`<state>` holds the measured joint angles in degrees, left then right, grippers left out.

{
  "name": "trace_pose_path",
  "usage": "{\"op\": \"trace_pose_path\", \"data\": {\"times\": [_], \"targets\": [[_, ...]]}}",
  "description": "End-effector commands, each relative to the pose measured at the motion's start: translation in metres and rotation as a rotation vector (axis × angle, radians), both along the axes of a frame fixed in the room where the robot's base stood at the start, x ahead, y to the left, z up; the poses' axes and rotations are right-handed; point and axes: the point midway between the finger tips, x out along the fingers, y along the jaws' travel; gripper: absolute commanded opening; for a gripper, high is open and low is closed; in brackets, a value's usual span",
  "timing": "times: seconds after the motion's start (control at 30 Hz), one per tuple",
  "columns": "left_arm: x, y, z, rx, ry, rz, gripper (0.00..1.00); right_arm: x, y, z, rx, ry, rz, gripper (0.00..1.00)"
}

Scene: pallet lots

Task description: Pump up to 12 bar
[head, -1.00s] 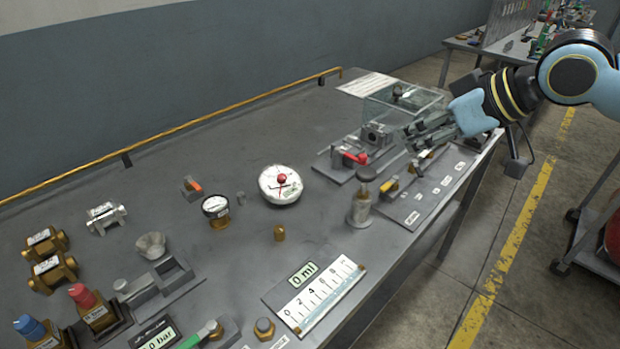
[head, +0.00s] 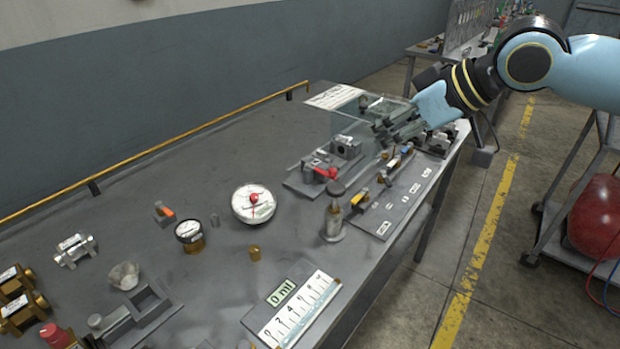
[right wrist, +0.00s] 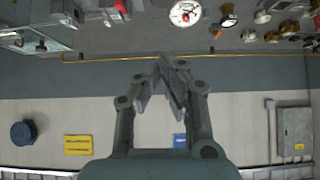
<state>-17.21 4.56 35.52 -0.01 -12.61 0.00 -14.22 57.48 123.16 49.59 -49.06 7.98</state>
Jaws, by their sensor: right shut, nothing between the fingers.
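My right gripper (head: 384,134) is shut and empty, above the far right part of the bench. It overlaps a clear guard (head: 345,118) in the head view; I cannot tell whether they touch. In the right wrist view its fingertips (right wrist: 166,68) meet. A large white dial gauge (head: 262,212) with a red centre lies mid-bench; its reading is too small to tell. A smaller brass-bodied gauge (head: 189,232) stands left of it. A grey cylinder with a dark knob (head: 333,222), possibly a pump, stands upright near the front edge. My left gripper is not in view.
A red-handled fixture (head: 320,173) and a plate with coloured levers (head: 388,220) lie near my right gripper. A display reading 0 ml (head: 281,292) sits beside a scale (head: 300,308). A cart with a red tank (head: 598,220) stands right. The bench's back left is clear.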

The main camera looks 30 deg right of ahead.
Motion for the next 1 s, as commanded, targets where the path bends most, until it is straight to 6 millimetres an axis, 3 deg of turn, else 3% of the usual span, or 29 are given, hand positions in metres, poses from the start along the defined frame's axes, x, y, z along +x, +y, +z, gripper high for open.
{"op": "trace_pose_path", "data": {"times": [0.47,1.0], "targets": [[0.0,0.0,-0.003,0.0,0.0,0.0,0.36,0.008,0.002,-0.008,0.005,-0.003,-0.008,0.0],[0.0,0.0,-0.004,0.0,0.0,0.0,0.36,0.069,0.03,-0.072,0.009,0.001,-0.003,0.0]]}}
